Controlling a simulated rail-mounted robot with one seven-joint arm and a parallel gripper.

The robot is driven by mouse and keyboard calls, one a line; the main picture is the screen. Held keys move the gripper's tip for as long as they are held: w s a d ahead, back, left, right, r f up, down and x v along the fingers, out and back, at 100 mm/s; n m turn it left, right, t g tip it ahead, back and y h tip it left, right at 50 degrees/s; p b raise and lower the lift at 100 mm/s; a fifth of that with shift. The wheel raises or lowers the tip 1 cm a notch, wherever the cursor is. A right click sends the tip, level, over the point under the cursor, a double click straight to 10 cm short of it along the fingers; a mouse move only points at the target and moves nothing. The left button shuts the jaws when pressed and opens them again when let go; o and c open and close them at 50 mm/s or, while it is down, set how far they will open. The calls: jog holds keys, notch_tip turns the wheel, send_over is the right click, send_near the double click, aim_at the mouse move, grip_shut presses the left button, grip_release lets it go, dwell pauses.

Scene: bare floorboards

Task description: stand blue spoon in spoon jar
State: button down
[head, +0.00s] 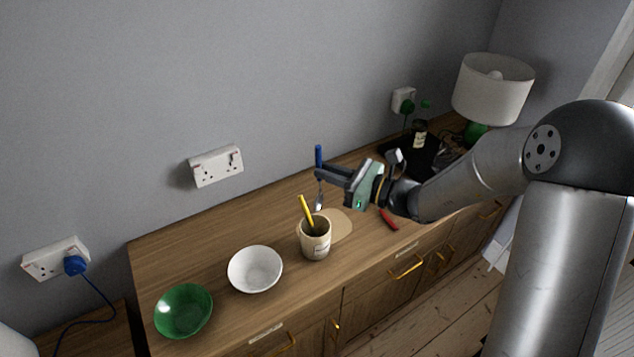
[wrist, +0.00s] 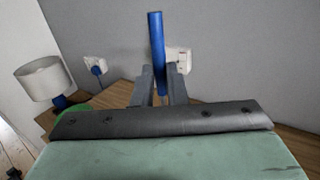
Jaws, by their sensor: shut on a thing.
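The blue spoon (head: 319,157) is held upright in my gripper (head: 321,172), handle up and grey bowl end down. Its blue handle (wrist: 156,45) also rises between the fingers in the wrist view. The spoon jar (head: 316,247) is a cream pot with a label, standing on the wooden cabinet top. A yellow-handled utensil (head: 306,211) leans in it. In the head view the spoon appears above and slightly behind the jar, apart from it. The jar is not visible in the wrist view.
A pale board (head: 342,226) lies beside the jar, and a red-handled thing (head: 388,219) lies to its right. A white bowl (head: 255,270) and a green bowl (head: 183,311) stand left. A lamp (head: 493,88) and a dark bottle (head: 419,134) stand at the far right. Wall sockets (head: 216,165) are behind.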

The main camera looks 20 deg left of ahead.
jog(key=shift+f+b, duration=4.95)
jog(key=shift+f, duration=1.75)
jog(key=c, duration=1.4)
grip_release()
jog(key=shift+o, duration=0.2)
jog(key=s+d+b, duration=0.2)
jog(key=s+d, duration=0.1)
jog(key=d, duration=1.4)
jog(key=shift+s, duration=0.1)
